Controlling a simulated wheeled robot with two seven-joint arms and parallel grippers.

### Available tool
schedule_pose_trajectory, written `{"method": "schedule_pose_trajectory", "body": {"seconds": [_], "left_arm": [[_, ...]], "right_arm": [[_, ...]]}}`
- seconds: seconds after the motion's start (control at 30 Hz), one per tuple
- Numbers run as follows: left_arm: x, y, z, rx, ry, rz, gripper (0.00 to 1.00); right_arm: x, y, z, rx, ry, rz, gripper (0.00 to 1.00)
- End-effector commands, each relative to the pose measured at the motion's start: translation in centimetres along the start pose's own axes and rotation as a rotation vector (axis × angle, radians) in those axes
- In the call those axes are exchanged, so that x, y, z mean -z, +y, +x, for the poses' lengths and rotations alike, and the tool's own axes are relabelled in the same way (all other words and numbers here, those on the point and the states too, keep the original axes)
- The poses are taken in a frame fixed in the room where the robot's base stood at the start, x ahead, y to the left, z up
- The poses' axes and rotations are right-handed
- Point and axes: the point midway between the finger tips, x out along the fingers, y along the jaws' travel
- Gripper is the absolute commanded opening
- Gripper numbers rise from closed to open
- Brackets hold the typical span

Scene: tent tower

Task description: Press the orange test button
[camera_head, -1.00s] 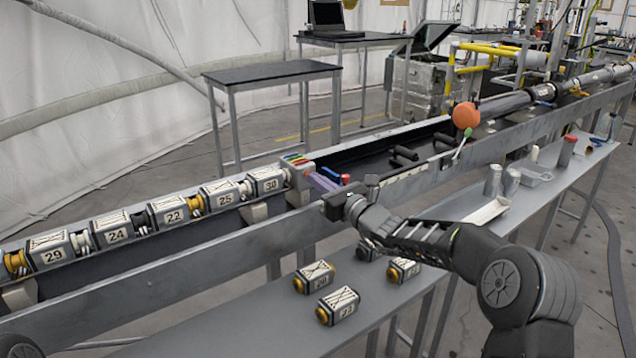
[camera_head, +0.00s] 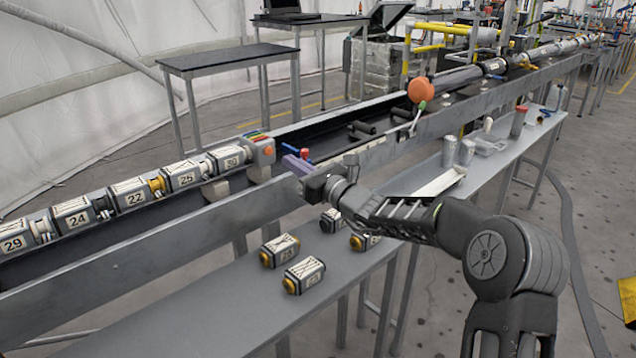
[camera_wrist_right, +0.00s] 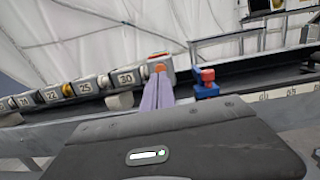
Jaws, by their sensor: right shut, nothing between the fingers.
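The orange test button (camera_head: 268,151) is on the end face of a grey box (camera_head: 258,146) at the right end of the row of numbered modules. In the right wrist view the button (camera_wrist_right: 160,68) shows just beyond my fingertips. My right gripper (camera_head: 286,159) is shut and empty, with its purple fingers pointing at that face. In the head view a small gap shows between fingertips and button. The right wrist view shows the gripper (camera_wrist_right: 159,77) lined up with the button; contact cannot be judged there. My left gripper is out of view.
Numbered modules (camera_head: 127,196) lie in a long grey trough (camera_head: 150,250). A red and blue fitting (camera_head: 304,155) stands just behind the fingers. An orange ball (camera_head: 421,90) is farther right. Loose modules (camera_head: 304,275) lie on the front bench (camera_head: 230,320).

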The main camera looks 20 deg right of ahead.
Motion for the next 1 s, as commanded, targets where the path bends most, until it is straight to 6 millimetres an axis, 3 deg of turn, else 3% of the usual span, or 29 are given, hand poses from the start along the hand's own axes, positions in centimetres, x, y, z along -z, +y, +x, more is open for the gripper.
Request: {"method": "schedule_pose_trajectory", "body": {"seconds": [0.2,0.4,1.0], "left_arm": [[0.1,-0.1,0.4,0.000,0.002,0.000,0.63],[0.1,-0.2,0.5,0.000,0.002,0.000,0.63],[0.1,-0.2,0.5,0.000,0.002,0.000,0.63]], "right_arm": [[0.3,-0.1,-4.7,0.003,0.005,0.000,0.00],[0.2,-0.1,-7.0,0.001,0.004,0.000,0.00],[0.2,-0.1,-7.4,0.001,0.004,0.001,0.00]]}}
